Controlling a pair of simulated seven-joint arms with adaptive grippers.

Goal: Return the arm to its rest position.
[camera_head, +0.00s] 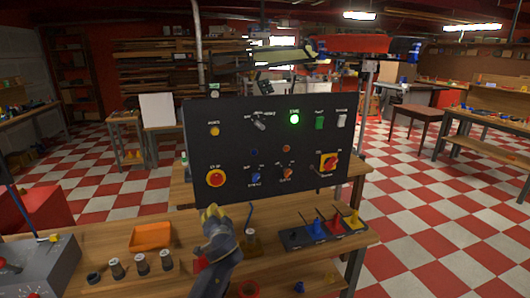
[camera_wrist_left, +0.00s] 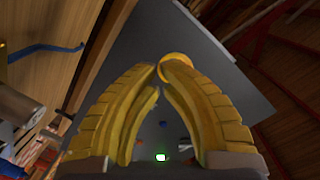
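My left gripper (camera_head: 211,211) has yellow fingers and is in front of the lower left part of a black control panel (camera_head: 275,150), at the near workbench. In the left wrist view my left gripper (camera_wrist_left: 158,65) has its curved fingers drawn together at the tips, with nothing seen between them. A round yellow part on the panel (camera_wrist_left: 225,85) shows behind the right fingertip there. The panel has a red stop button (camera_head: 215,178), a lit green lamp (camera_head: 294,119) and several switches. My right gripper is not in view.
An orange tray (camera_head: 151,236) and several small cylinders stand on the bench left of my arm. A dark rack (camera_head: 322,233) with coloured pieces stands to the right. A grey box (camera_head: 45,268) is at the lower left. Checkered floor lies open around the bench.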

